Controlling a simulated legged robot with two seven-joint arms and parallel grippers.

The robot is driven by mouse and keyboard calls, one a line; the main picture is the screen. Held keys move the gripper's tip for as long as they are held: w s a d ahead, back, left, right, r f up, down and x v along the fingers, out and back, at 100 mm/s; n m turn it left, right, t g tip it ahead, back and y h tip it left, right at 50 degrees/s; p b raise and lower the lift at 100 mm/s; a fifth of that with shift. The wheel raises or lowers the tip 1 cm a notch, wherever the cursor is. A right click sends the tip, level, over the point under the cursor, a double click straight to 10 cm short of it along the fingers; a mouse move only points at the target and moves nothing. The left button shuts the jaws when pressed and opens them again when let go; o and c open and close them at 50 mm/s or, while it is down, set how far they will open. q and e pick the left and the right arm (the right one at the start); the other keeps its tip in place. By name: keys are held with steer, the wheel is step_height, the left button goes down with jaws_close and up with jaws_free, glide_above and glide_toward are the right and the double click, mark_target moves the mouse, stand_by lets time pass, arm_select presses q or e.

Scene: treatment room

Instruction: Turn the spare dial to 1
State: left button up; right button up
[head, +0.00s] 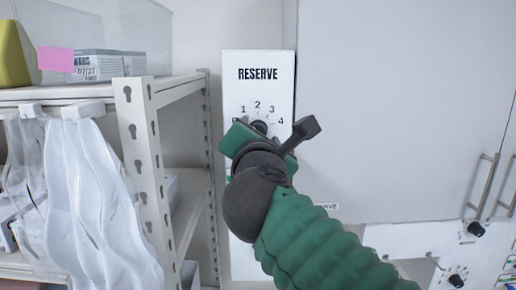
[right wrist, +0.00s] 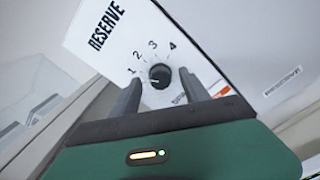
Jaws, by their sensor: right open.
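The spare dial is a small black round knob (right wrist: 160,76) on a white panel (head: 258,96) labelled RESERVE. In the head view the knob (head: 259,126) is partly hidden by my right gripper (head: 272,127). In the right wrist view the open fingers of my right gripper (right wrist: 159,78) stand on either side of the knob, with a gap visible to each side. A faint pale mark shows on the knob, but I cannot tell clearly which number it points at. My left gripper is not in view.
A metal shelf (head: 140,130) with hanging clear bags (head: 90,190) and a box (head: 98,65) stands close on the left. A large grey cabinet door (head: 400,100) is to the right. Other black knobs (head: 475,228) sit at lower right.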

steer(key=s+b, duration=0.5)
steer(key=s, duration=1)
steer(key=shift+s, duration=0.4)
steer(key=shift+w+f, duration=0.1)
steer(key=w+d+f+m+g+b, duration=0.2)
steer(key=w+d+f+m+g, duration=0.15)
steer(key=f, duration=1.15)
steer(key=w+d+f+m+g+h+b, duration=0.1)
steer(key=w+d+f+m+g+b, duration=0.2)
steer(key=f, duration=1.1)
steer(key=w+d+f+m+g+b, duration=0.1)
steer(key=w+f+m+g, duration=0.3)
steer(key=f, duration=1.1)
steer(key=s+d+f+m+g+b, duration=0.1)
steer(key=s+d+f+m, duration=0.3)
steer(key=f, duration=0.5)
steer(key=s+d+f+m+g+b, duration=0.2)
steer(key=s+d+f+m, duration=0.2)
steer(key=s+f+m, duration=0.4)
steer(key=s+d+f+m+g+y+b, duration=0.1)
steer(key=s+d+f+m, duration=0.3)
steer(key=f, duration=0.7)
steer(key=shift+s+f+m+g, duration=0.3)
steer(key=shift+s+m+g, duration=0.15)
steer(key=shift+s+m, duration=0.65)
